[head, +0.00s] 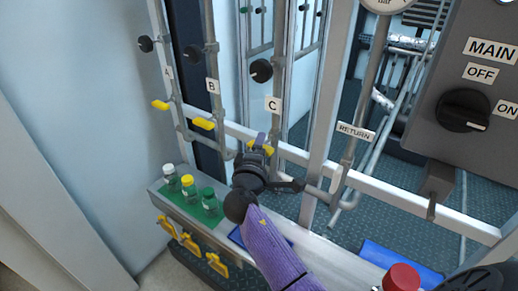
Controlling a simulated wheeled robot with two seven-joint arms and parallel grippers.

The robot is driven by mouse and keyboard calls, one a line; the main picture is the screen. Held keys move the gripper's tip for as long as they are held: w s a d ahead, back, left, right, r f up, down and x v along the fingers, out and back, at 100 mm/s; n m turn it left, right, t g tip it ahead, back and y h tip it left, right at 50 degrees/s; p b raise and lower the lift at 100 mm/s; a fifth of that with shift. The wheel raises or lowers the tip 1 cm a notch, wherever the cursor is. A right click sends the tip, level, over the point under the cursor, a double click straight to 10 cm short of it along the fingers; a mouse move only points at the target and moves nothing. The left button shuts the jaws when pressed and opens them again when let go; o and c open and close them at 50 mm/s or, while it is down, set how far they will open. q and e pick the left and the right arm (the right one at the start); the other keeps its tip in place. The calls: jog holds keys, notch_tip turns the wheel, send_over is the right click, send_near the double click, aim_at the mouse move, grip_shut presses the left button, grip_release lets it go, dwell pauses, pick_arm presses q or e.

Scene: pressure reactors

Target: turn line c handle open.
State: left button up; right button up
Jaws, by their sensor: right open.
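Line C is the pipe with the white "C" label (273,104) and a black round knob (261,71) above it. Low on this pipe is a yellow handle (267,150), partly hidden by my right gripper (260,146). My right gripper is at the handle with its fingers open, its purple arm coming up from the bottom. I cannot tell whether the fingers touch the handle. My left gripper is not in view.
Lines A and B have yellow handles (160,104) (203,123) to the left. Several capped bottles (188,187) stand on a green mat on the ledge below. A grey panel with a MAIN switch (463,110) is at right, and a red knob (401,278) at bottom right.

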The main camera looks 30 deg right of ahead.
jog(key=shift+c, duration=0.3)
grip_shut()
